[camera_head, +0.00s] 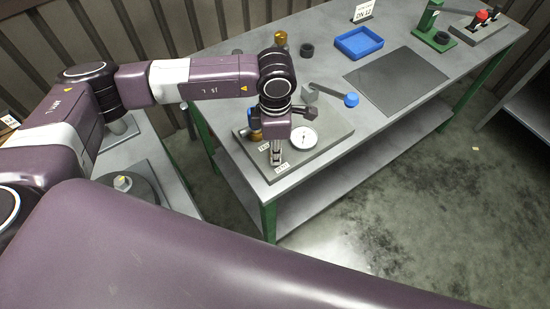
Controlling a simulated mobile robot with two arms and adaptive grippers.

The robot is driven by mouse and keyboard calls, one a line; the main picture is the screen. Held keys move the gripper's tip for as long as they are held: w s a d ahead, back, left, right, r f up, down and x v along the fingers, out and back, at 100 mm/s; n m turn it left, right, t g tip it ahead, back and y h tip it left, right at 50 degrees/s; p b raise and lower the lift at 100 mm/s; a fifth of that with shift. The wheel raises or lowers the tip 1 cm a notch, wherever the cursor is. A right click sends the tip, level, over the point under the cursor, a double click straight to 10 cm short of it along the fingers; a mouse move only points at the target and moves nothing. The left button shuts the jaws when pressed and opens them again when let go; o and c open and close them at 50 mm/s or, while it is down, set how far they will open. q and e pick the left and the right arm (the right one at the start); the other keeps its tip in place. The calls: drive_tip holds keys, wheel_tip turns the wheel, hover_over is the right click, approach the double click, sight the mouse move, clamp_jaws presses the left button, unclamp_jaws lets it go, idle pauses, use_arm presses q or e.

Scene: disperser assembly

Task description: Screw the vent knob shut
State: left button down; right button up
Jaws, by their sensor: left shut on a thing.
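My left gripper (276,154) points down at the front left part of a grey plate (310,153) on the workbench. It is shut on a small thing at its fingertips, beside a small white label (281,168). This appears to be the vent knob, but it is too small and too covered by the fingers to make out clearly. A round white dial gauge (304,138) lies just right of the gripper. A brass-coloured part (255,134) shows behind the wrist, partly hidden. My right gripper is not in view.
On the workbench (425,112) are a blue tray (359,43), a dark mat (395,78), a lever with a blue knob (351,100), a dark ring (307,50) and a brass cylinder (281,39). A green stand (428,18) is at the back right. The bench's front right is clear.

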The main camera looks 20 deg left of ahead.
use_arm(q)
drive_tip(key=m+b, duration=0.1)
drive_tip(key=b, duration=0.1)
drive_tip(key=m+b, duration=0.2)
drive_tip(key=shift+f, duration=0.25)
drive_tip(key=shift+r+m+b, duration=0.25)
drive_tip(key=shift+m+b, duration=0.55)
drive_tip(key=shift+b, duration=0.35)
drive_tip(key=c, duration=1.7)
unclamp_jaws()
drive_tip(key=shift+r, duration=0.1)
wheel_tip(320, 180, up, 12)
drive_tip(key=shift+f, duration=0.1)
